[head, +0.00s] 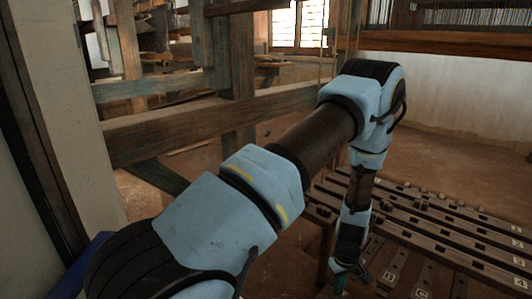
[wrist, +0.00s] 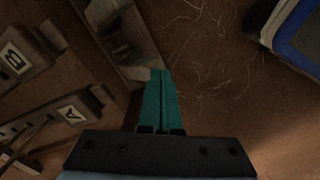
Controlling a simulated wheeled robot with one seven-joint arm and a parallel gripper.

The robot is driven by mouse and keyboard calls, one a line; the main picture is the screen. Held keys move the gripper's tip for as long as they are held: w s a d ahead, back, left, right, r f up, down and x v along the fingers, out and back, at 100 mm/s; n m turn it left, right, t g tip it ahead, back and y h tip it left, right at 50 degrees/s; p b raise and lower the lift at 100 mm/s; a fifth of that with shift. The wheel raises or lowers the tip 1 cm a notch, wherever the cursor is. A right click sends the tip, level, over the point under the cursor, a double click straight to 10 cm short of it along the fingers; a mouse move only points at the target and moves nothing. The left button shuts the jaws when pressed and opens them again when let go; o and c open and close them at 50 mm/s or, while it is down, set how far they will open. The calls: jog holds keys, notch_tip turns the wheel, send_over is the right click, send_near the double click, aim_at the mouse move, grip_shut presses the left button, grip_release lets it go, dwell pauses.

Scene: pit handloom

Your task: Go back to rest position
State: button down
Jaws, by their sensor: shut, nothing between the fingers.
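My gripper (head: 341,284) hangs at the end of my bent blue and black arm, low at the bottom of the head view, beside the left end of the slatted wooden treadles. In the wrist view its teal fingers (wrist: 160,100) are together with nothing between them. They point over bare brown floor with loose fibres. The gripper appears apart from the treadles.
Loom beams (head: 190,128) stand behind my arm. A pale post (head: 62,100) is at left. Floor by the back wall is open.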

jog(key=shift+s+a+r+p, duration=0.1)
jog(key=shift+r+p, duration=0.2)
jog(key=shift+r, duration=0.15)
jog(key=shift+s+a+r+p, duration=0.1)
jog(key=shift+r+p, duration=0.15)
jog(key=shift+r, duration=0.2)
jog(key=w+a+r+m, duration=0.1)
jog(key=w+a+r, duration=0.3)
jog(key=r, duration=0.5)
jog(key=w+a+r+m, duration=0.1)
jog(key=w+a+r, duration=0.1)
jog(key=a+r, duration=0.5)
jog(key=s+a+r+m+t, duration=0.1)
jog(key=s+a+r, duration=0.3)
jog(key=a+r, duration=0.4)
jog(key=s+a+r+m+t, duration=0.1)
jog(key=s+a+r, duration=0.2)
jog(key=a+r, duration=0.6)
notch_tip(320, 180, up, 36)
jog(key=p, duration=3.6)
jog(key=shift+s+r+m+p, duration=0.2)
jog(key=shift+r+m+p, duration=0.05)
jog(key=shift+m+p, duration=0.1)
